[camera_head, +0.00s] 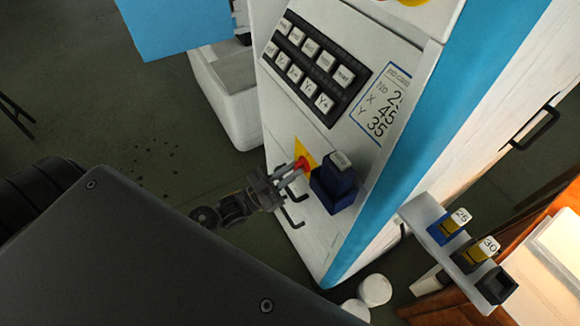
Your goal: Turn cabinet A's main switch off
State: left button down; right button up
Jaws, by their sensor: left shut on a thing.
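The main switch (302,164) is a small red knob on a yellow plate (301,149), low on the front of a white cabinet (320,243) with a blue side stripe. No letter A is readable on the cabinet. My left gripper (296,171) comes in from the left, with its fingertips at the red knob and shut on it. The fingers hide part of the knob, so its exact turn angle is hard to tell. My right gripper is not in view.
A blue box (335,187) with a grey top sits just right of the switch. A black key panel (312,65) and a number label (380,103) are above. A rack (425,213) with blue and black holders stands at the right. White cylinders (374,290) are on the floor.

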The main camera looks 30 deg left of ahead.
pick_arm(q)
jog(key=shift+n+t+y+p, duration=0.3)
jog(key=shift+n+y+p, duration=0.15)
jog(key=shift+n, duration=0.65)
jog(key=shift+y, duration=0.25)
jog(key=c, duration=1.5)
grip_release()
jog(key=shift+o, duration=0.2)
jog(key=b+v, duration=0.3)
jog(key=v, duration=0.8)
jog(key=shift+b, duration=0.3)
